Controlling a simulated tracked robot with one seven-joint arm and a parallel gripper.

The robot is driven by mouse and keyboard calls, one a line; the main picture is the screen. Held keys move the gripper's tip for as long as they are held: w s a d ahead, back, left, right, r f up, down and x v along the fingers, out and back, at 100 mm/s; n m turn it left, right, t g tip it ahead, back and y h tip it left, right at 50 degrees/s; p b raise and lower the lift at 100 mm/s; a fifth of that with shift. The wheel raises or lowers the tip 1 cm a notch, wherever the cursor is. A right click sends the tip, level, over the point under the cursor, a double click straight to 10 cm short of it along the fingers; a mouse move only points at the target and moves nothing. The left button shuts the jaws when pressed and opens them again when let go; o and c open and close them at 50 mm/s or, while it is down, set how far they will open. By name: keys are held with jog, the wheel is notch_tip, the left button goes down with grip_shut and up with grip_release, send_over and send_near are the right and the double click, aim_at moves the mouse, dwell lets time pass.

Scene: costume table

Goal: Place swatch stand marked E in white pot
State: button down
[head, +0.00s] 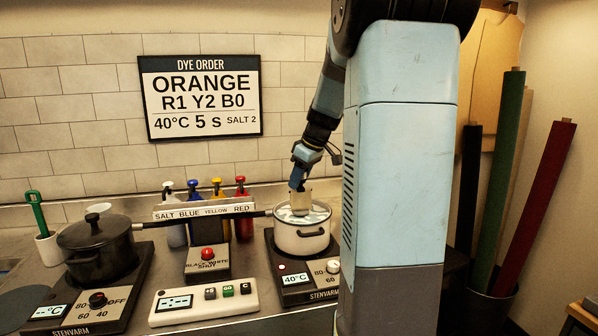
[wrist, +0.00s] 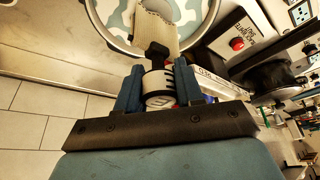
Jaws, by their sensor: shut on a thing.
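The white pot (head: 303,240) stands on the right hot plate, with pale, blue-patched liquid inside. My gripper (head: 297,186) is above the pot, pointing down. It is shut on the swatch stand (wrist: 158,84), whose white band bears a dark mark that looks like an E turned sideways. A cream swatch (head: 300,201) hangs from the stand over the liquid, inside the pot's outline; it also shows in the wrist view (wrist: 158,28). I cannot tell whether its lower end touches the liquid. The pot's rim (wrist: 104,40) curves around the swatch in the wrist view.
A black pot (head: 95,243) stands on the left hot plate, its long handle reaching toward the white pot. Several dye bottles (head: 217,200) stand behind a label strip. A red-button box (head: 208,260) and a timer (head: 203,300) sit between the plates. A dye order sign (head: 200,97) hangs behind.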

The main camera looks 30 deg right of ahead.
aim_at(304, 201)
jog(key=shift+f, duration=4.05)
jog(key=shift+s+d, duration=0.15)
jog(key=shift+s, duration=0.15)
jog(key=shift+f, duration=0.45)
jog(key=c, duration=0.6)
grip_release()
jog(key=shift+c, duration=0.2)
jog(key=shift+o, duration=0.3)
jog(key=o, duration=0.3)
jog(key=shift+o, duration=0.2)
